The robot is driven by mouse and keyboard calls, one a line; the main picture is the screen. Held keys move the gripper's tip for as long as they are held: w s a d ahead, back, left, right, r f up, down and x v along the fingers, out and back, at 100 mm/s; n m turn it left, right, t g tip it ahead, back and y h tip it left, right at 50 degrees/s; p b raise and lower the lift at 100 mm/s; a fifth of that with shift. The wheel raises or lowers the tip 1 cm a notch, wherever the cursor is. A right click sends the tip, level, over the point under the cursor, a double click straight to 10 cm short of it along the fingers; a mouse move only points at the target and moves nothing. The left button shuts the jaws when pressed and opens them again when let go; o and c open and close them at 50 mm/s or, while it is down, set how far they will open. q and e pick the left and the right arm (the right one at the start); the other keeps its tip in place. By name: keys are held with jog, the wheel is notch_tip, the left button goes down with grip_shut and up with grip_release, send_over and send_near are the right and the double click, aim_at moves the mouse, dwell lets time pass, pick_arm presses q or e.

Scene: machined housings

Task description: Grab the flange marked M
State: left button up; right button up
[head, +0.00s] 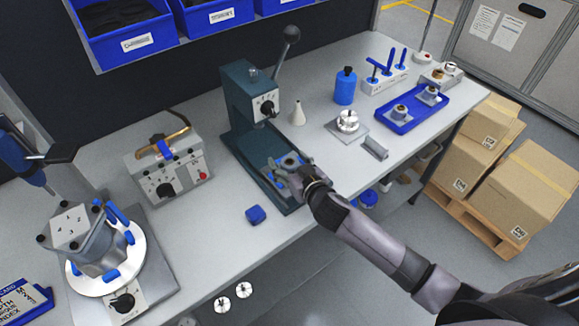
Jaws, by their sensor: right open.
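My right gripper (280,170) is open over the base of the green arbor press (246,100); its arm comes in from the lower right. A round grey part (291,161) shows at the gripper, partly hidden; I cannot tell whether it belongs to the gripper or lies on the press base. A silver flange-like part (347,121) stands on a small plate right of the press. Two more metal parts (400,112) (431,94) sit in the blue tray (411,123). No letter M is readable on any of them. My left gripper does not show.
A grey control box (168,165) and a housing on a round fixture (95,245) stand left. A blue block (256,214) lies near the front edge. A white cone bottle (298,114), blue bottle (345,87) and grey cylinder (375,148) stand right of the press. Boxes (515,190) stand beyond.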

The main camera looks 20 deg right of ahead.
jog(key=shift+c, duration=0.5)
jog(key=shift+r, duration=0.1)
grip_shut()
